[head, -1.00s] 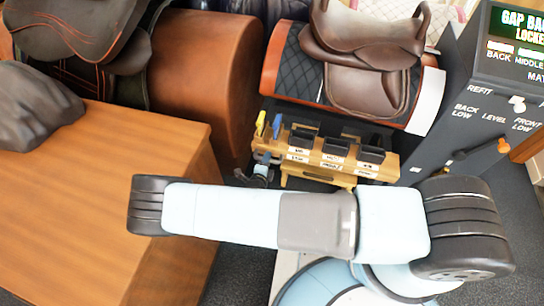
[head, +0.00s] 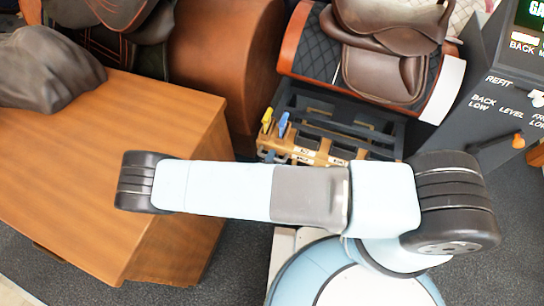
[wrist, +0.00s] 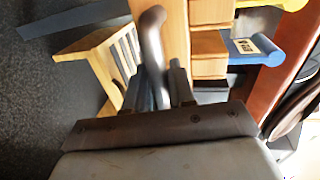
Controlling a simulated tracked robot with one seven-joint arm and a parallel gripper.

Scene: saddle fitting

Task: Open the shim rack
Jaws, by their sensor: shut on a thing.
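The wooden shim rack (head: 312,147) is below the saddle in the head view, partly hidden by my arm. A yellow piece (head: 266,118) and a blue piece (head: 283,124) stand at its left end. A dark barred frame (head: 345,120) shows behind its tan part. In the wrist view, my gripper (wrist: 162,92) is shut on a dark curved handle (wrist: 152,30) beside the rack's wood (wrist: 177,40). The blue piece (wrist: 255,49) with a label is to the right there. The gripper is hidden in the head view.
A wooden cabinet (head: 120,160) stands at the left. A brown saddle (head: 390,50) sits on a stand at the back. A dark control panel (head: 500,95) with an orange-knobbed lever (head: 517,140) is at the right. Grey floor (head: 235,240) shows between cabinet and base.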

